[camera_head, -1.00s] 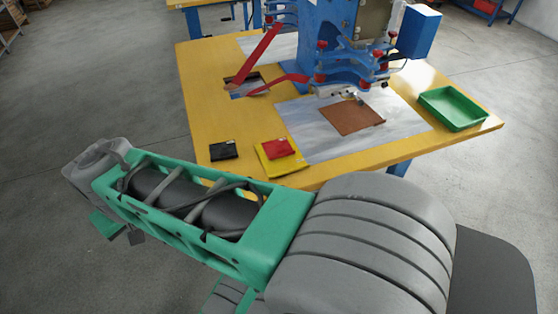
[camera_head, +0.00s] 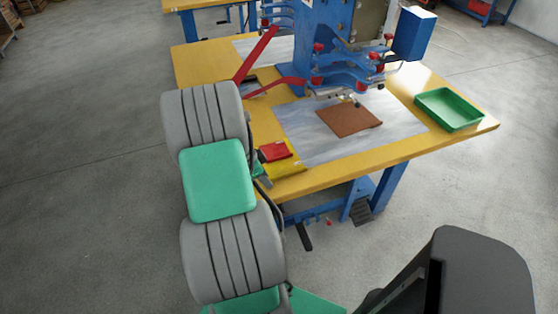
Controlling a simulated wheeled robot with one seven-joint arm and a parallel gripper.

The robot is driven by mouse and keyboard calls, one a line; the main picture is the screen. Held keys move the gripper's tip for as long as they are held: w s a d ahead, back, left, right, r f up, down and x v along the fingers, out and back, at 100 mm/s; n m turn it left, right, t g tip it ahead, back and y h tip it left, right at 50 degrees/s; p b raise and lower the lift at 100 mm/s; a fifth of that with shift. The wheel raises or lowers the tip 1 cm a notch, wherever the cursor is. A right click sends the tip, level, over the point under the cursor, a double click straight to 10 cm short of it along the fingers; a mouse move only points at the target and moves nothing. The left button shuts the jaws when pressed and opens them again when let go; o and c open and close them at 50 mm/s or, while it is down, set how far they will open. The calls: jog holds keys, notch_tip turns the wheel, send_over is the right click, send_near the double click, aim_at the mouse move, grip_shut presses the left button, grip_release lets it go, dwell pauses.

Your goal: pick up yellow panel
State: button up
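The yellow panel (camera_head: 289,169) lies flat near the front edge of the yellow table. A smaller red panel (camera_head: 276,151) rests on its upper part. My arm stands in front of the panel's left side and hides that edge. A small green and dark part at the end of my arm shows just left of the panel. My gripper's fingers are hidden behind the arm, so I cannot tell whether they are open or touch anything.
The blue machine (camera_head: 320,50) with red-handled clamps stands at the table's back. A brown sheet (camera_head: 348,119) lies on a grey plate (camera_head: 310,143) right of the panel. A green tray (camera_head: 449,108) sits at the right end. My arm covers the table's front left.

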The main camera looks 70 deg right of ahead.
jog(key=shift+c, duration=0.5)
grip_shut()
